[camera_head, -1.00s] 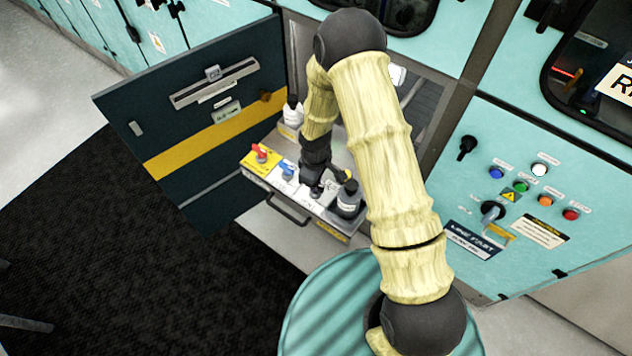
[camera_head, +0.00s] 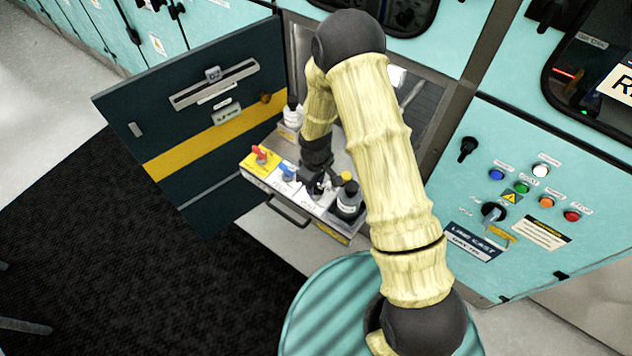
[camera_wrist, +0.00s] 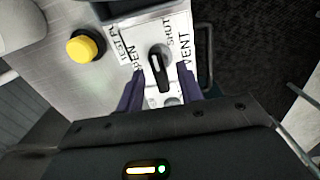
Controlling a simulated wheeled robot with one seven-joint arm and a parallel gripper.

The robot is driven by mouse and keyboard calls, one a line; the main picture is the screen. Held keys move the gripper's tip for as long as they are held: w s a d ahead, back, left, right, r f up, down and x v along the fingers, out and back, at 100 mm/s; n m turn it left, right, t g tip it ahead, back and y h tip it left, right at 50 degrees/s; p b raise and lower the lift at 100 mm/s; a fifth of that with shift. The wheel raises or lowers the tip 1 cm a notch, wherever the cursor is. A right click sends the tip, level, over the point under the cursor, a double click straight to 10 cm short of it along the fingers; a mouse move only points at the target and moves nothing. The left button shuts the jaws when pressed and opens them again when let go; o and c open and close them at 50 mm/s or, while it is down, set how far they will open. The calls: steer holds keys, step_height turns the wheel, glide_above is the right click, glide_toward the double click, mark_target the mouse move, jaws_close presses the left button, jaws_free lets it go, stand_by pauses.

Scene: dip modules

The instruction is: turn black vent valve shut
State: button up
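The black vent valve (camera_wrist: 159,68) shows in the wrist view as a dark lever with a white line, on a white plate lettered OPEN, SHUT and VENT. The lever runs nearly up and down in the picture, between the OPEN lettering on its left and the SHUT lettering on its upper right. My gripper (camera_wrist: 168,75) is open, with one finger on each side of the lever. I cannot tell whether either finger touches it. In the head view my gripper (camera_head: 317,186) is down at the drawer top and hides the vent valve.
The pulled-out drawer (camera_head: 258,183) carries a red valve (camera_head: 260,154), a blue valve (camera_head: 288,170) and a dark bottle (camera_head: 349,198) close to my gripper. A yellow knob (camera_wrist: 86,46) is left of the vent valve. An open dark door (camera_head: 200,150) stands left.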

mark_target(316, 185)
step_height(316, 185, up, 17)
steer(key=shift+r, duration=0.2)
stand_by(0.7)
steer(key=s+d+r+m+t+p, duration=0.2)
steer(key=s+d+r+m, duration=0.8)
steer(key=s+d+r, duration=0.1)
steer(key=s+d, duration=0.1)
steer(key=d, duration=0.1)
steer(key=shift+s+d+t+p, duration=0.25)
steer(key=shift+d+t+p, duration=0.05)
stand_by(0.9)
